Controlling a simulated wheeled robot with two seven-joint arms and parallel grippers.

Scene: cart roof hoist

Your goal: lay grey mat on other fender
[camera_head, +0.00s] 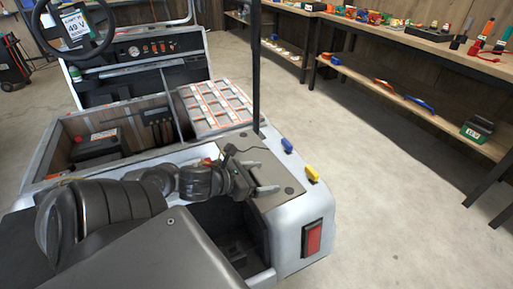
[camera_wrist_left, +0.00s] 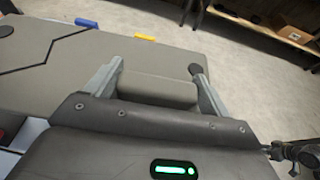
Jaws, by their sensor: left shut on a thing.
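The grey mat (camera_head: 262,158) lies flat on top of the cart's right rear fender (camera_head: 290,222), with a black line across it. It also fills the left of the left wrist view (camera_wrist_left: 60,62). My left gripper (camera_head: 265,189) is at the mat's near part, shut on a raised grey block (camera_wrist_left: 158,88) that looks like part of the mat. The block sits between both fingers in the left wrist view. The other fender is hidden or cannot be made out behind my left arm. My right gripper is not in view.
A blue clip (camera_head: 287,145) and a yellow clip (camera_head: 312,174) sit on the fender's outer edge. A thin black post (camera_head: 256,65) rises beside the mat. The cart bed holds a black battery (camera_head: 97,145) and a divided tray (camera_head: 215,104). The floor to the right is clear up to the workbench (camera_head: 440,50).

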